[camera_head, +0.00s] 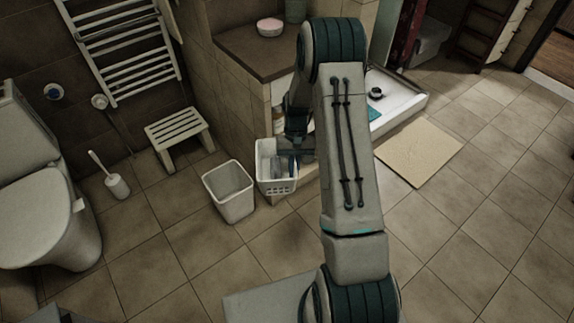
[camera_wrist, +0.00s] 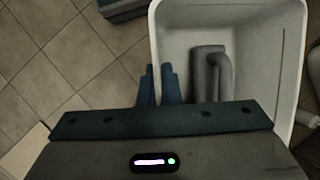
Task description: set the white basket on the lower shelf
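The white basket (camera_head: 277,182), with small holes in its front, stands or hangs upright by the tiled bench; I cannot tell whether it touches the floor. In the wrist view the basket (camera_wrist: 272,15) fills the upper right, with a grey curved object (camera_wrist: 208,72) inside. My gripper (camera_head: 291,157) reaches down at the basket's rim. In the wrist view the gripper's fingers (camera_wrist: 159,84) are close together on either side of the basket's left wall and appear shut on it. The lower shelf is mostly hidden behind my arm; part of an opening shows under the bench top (camera_head: 238,42).
A white bin (camera_head: 230,190) stands just left of the basket. A slatted stool (camera_head: 177,130), a toilet brush (camera_head: 115,183) and a toilet (camera_head: 40,215) are farther left. A pink-filled bowl (camera_head: 270,27) sits on the bench.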

